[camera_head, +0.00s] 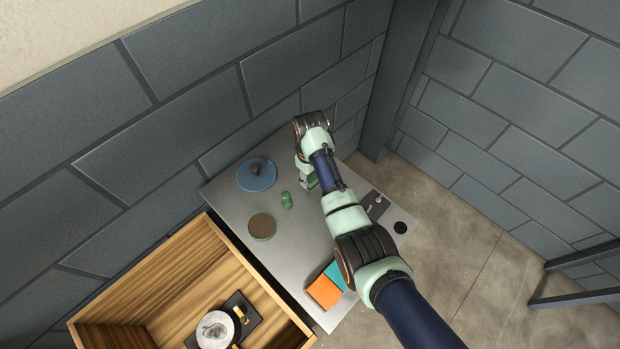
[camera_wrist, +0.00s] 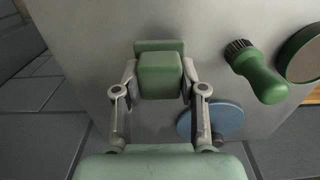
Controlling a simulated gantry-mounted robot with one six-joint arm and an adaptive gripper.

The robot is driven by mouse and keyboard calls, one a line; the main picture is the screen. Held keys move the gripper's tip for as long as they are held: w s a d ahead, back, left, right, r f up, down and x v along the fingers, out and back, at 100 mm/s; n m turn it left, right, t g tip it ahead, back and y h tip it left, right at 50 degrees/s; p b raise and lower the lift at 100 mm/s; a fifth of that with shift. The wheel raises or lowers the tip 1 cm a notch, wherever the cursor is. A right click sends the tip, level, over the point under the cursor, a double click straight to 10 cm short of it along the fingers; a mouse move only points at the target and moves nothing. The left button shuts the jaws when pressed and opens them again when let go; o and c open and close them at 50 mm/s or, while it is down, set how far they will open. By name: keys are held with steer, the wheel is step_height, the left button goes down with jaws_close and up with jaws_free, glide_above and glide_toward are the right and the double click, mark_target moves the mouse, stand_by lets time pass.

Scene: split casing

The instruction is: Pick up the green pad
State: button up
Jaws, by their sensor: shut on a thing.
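The green pad (camera_wrist: 160,75) sits between the two fingers of my gripper (camera_wrist: 160,90) in the wrist view. It is a blocky green piece with a wider green strip at its far edge. My gripper is shut on it, one finger on each side. In the head view, my gripper (camera_head: 307,183) is over the far right part of the grey table (camera_head: 235,205). There the arm hides most of the pad, and only a bit of green shows. I cannot tell whether the pad touches the table.
A blue lid-like disc (camera_head: 257,174), a green-handled brush (camera_head: 287,201) and a round brown, green-rimmed piece (camera_head: 262,226) lie left of my gripper. Orange (camera_head: 323,292) and teal (camera_head: 336,273) pieces lie near the front. A wooden crate (camera_head: 175,270) stands front left. Block walls close off the back.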

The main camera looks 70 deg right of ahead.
step_height(320, 180, up, 18)
steer(key=p, duration=0.7)
steer(key=shift+r+p, duration=0.15)
steer(key=shift+p, duration=0.2)
